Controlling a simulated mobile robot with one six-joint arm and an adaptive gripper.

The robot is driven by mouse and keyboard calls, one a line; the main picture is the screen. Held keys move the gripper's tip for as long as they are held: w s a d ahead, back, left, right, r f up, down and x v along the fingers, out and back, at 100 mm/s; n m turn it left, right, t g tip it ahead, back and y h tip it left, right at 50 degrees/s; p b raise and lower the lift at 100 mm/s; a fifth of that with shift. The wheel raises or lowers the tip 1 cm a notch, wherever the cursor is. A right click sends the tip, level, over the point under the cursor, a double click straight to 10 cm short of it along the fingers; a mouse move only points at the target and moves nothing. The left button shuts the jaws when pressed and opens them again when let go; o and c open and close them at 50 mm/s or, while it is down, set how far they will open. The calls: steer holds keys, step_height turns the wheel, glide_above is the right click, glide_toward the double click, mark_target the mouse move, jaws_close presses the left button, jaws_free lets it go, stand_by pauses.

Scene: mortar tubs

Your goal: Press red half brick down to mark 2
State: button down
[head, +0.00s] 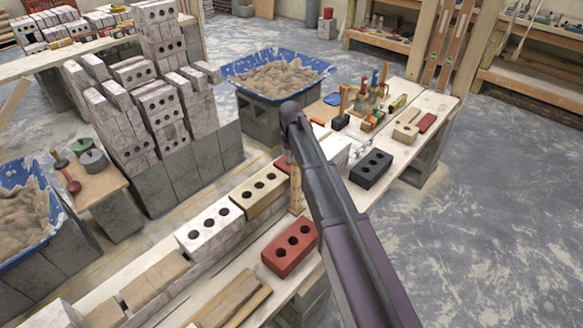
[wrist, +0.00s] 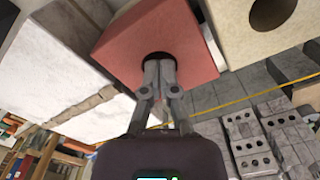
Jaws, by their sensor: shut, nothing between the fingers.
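The red half brick (wrist: 120,40) fills the top middle of the wrist view, with one dark hole in its face. My gripper (wrist: 160,68) is shut, its fingertips together over that hole; whether they touch the brick I cannot tell. In the head view a small part of the red half brick (head: 282,162) shows on the wall course, beside my wrist, and my arm hides the rest along with my fingertips. An upright wooden stick (head: 296,188) stands close by; no mark 2 is legible on it.
A tan brick (head: 259,192) and a white brick (head: 210,228) lie in the same course. A whole red brick (head: 290,248) and a black brick (head: 371,168) rest on the plank. A yellow line (wrist: 240,102) runs beside the course. A mortar tub (head: 236,70) stands behind.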

steer(key=shift+r, duration=0.1)
stand_by(0.8)
steer(key=shift+r+p, duration=2.4)
steer(key=shift+p, duration=0.15)
steer(key=s+d+r+m+p, duration=0.2)
steer(key=s+d+r+p, duration=0.1)
steer(key=s+d, duration=0.8)
steer(key=s+d+r+m+p, duration=0.2)
steer(key=s+d+r+p, duration=0.2)
steer(key=s+d, duration=0.8)
steer(key=s, duration=0.2)
steer(key=shift+s, duration=0.35)
